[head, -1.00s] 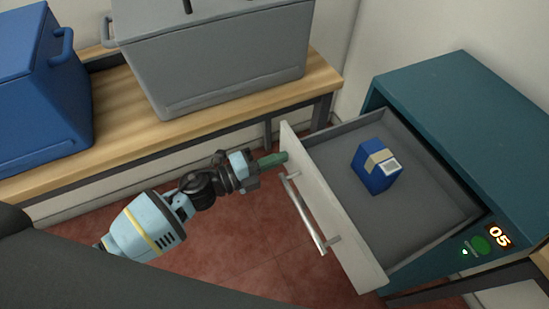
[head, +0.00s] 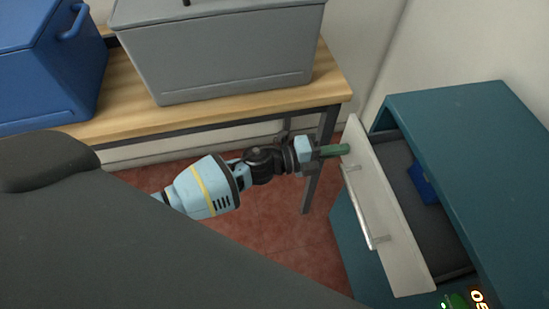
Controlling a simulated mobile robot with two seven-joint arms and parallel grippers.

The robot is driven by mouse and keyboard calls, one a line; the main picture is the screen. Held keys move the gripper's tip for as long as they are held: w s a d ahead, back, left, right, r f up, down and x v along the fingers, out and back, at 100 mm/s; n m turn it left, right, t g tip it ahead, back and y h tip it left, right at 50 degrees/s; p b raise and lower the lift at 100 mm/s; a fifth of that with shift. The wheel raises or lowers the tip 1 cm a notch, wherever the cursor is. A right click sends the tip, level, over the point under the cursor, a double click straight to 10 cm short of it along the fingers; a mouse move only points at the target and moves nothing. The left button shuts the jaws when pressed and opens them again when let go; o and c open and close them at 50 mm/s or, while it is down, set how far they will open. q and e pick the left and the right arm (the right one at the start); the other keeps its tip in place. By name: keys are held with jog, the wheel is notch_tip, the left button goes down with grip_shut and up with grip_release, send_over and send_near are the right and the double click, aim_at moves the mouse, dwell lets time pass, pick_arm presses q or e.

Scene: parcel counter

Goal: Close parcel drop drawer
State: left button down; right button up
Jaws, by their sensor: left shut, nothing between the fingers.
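The parcel drop drawer has a pale front panel (head: 388,205) with a metal bar handle (head: 357,208). It stands partly open from the teal cabinet (head: 455,130), with a narrow part of its grey inside showing. A blue parcel (head: 422,184) lies in the drawer, partly hidden under the cabinet top. My left gripper (head: 346,150) is shut and empty. Its green fingertips are at the outer face of the drawer front, near its far end and beyond the handle; they appear to touch it. My right gripper is not in view.
A wooden bench (head: 225,108) with a dark metal frame stands at the back left. It bears a grey bin (head: 215,60) and a blue bin (head: 50,75). Red floor (head: 275,225) is clear in front of the drawer.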

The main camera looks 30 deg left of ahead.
pick_arm(q)
jog(key=b+x, duration=0.1)
jog(key=x, duration=0.5)
jog(key=shift+d, duration=0.1)
jog(key=shift+w+d, duration=0.3)
jog(key=shift+w+d+b, duration=0.25)
jog(key=shift+d+b, duration=0.05)
jog(key=shift+r, duration=0.15)
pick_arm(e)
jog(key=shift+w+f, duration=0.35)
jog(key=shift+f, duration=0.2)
pick_arm(q)
jog(key=shift+d+r, duration=0.1)
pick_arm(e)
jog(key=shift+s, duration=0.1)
pick_arm(q)
jog(key=shift+s+a, duration=0.2)
jog(key=shift+a, duration=0.3)
jog(key=p+v, duration=0.1)
jog(key=v, duration=1.2)
jog(key=shift+s+f, duration=0.2)
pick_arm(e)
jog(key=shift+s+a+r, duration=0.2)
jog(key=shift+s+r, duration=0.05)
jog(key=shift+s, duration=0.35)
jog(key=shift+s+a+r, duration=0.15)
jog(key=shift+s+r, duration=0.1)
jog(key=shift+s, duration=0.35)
